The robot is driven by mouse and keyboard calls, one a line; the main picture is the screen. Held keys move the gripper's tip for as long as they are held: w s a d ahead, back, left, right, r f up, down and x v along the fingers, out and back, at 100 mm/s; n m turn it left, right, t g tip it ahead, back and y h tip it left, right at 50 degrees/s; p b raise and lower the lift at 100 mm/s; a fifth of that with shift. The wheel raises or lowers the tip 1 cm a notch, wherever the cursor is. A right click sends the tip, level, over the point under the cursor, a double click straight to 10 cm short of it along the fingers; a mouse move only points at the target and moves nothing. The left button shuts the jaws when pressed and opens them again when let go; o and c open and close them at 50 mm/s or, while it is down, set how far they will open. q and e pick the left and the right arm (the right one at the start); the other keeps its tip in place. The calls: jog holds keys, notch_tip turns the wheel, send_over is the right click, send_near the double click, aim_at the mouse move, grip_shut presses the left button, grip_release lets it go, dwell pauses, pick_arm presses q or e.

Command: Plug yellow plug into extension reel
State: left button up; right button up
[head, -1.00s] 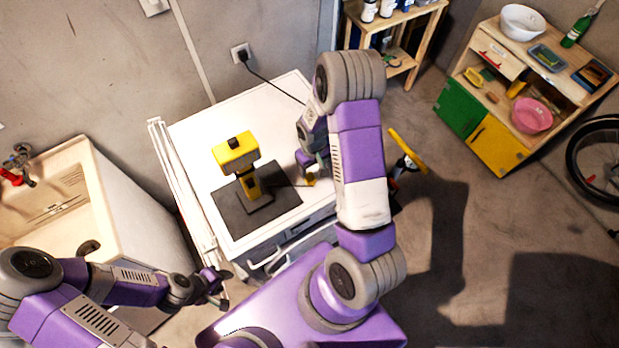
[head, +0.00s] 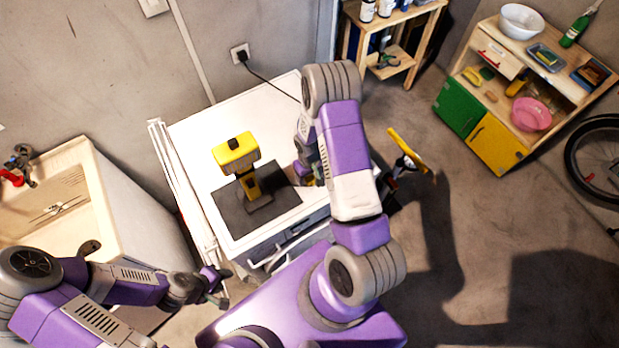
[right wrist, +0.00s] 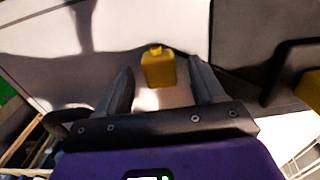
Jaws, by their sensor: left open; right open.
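The yellow plug (right wrist: 158,70) stands on the white top in the right wrist view, centred between the tips of my right gripper (right wrist: 162,88). The fingers are open on both sides of it, not closed on it. In the head view my right gripper (head: 312,170) is low over the white worktop (head: 200,130), at the right edge of the dark mat, and my arm largely hides the plug. I cannot make out the extension reel; a black cable (head: 270,82) from the wall socket runs behind my right arm. My left gripper (head: 217,286) is open and empty, left of the worktop's front.
A sink (head: 95,185) is at left. A yellow-topped object (head: 408,150) is on the floor right of my arm.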

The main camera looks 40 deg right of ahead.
aim_at(309, 177)
jog(key=c, duration=1.1)
pick_arm(q)
jog(key=shift+f, duration=0.15)
pick_arm(e)
notch_tip(309, 177, up, 10)
jog(key=shift+r, duration=0.1)
pick_arm(q)
jog(key=shift+f, duration=0.1)
pick_arm(e)
jog(key=shift+a, duration=0.1)
